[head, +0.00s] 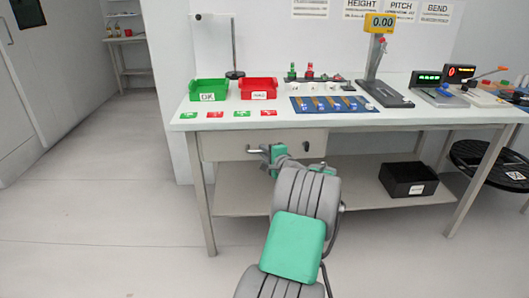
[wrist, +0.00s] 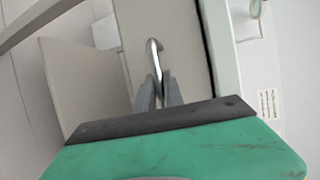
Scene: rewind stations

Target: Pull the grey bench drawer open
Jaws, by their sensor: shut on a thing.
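The grey bench drawer (head: 225,146) is under the left part of the bench top in the head view. Its front also shows in the wrist view (wrist: 138,28). A curved metal handle (wrist: 153,52) stands out from that front. My gripper (wrist: 158,85) is at the handle, with its two fingers close together around the handle's lower part. Whether the drawer stands out from the bench is hard to tell.
The bench top (head: 262,118) carries a green bin (head: 209,90), a red bin (head: 258,89), a blue mat (head: 300,105) and gauges. A black bin (head: 408,180) sits on the lower shelf (head: 350,185). A dark round stool (head: 488,160) stands at right. Floor at left is clear.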

